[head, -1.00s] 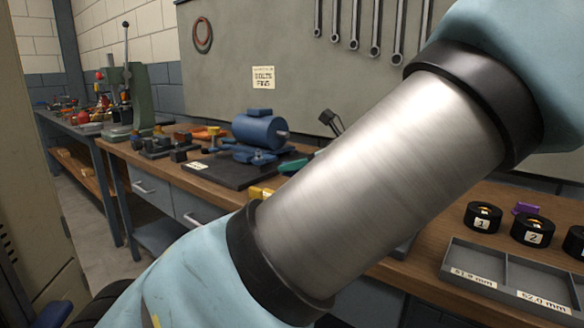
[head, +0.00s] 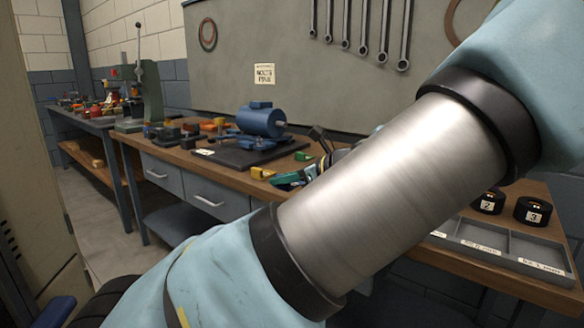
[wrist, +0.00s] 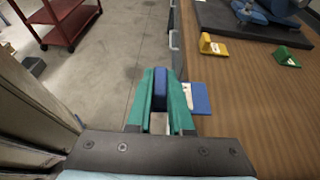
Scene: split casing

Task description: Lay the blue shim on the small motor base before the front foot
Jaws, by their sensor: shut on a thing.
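My gripper (wrist: 160,100) has teal fingers shut on a dark blue piece (wrist: 160,88), which looks like the blue shim, held upright between the fingertips. In the wrist view it is over the floor just left of the bench edge. In the head view my gripper (head: 292,179) shows partly, in front of the bench, with the rest behind my arm. The blue motor (head: 262,120) stands on a dark base plate (head: 225,159) on the bench. The base also shows at the top right of the wrist view (wrist: 235,30), apart from my gripper. The front foot is not clear.
A yellow block (wrist: 210,45) and a green block (wrist: 286,57) lie near the base. A grey tray (head: 500,245) and black rings (head: 533,210) are at right. A red cart (wrist: 65,20) stands on the floor.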

